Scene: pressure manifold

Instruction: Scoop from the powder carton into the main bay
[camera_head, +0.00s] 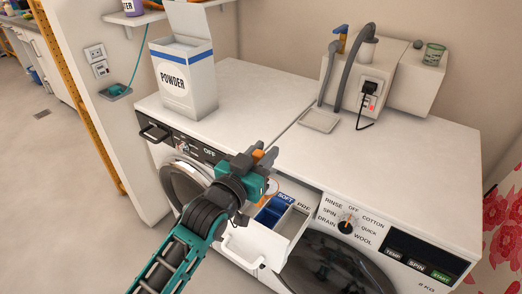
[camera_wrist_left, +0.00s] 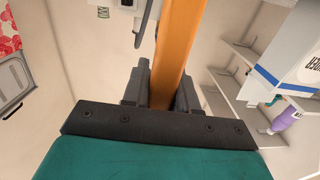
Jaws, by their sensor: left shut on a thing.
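The white powder carton (camera_head: 187,85) with a blue band stands upright on the left machine, its flap open; part of it also shows in the wrist view (camera_wrist_left: 290,62). The detergent drawer (camera_head: 247,243) of the right machine is pulled out. My left gripper (camera_head: 264,157) is above and left of the drawer, shut on an orange handle (camera_wrist_left: 177,45), likely the scoop's. My right gripper is out of view.
The machine tops are mostly clear. A shelf (camera_head: 140,17) is at the upper left.

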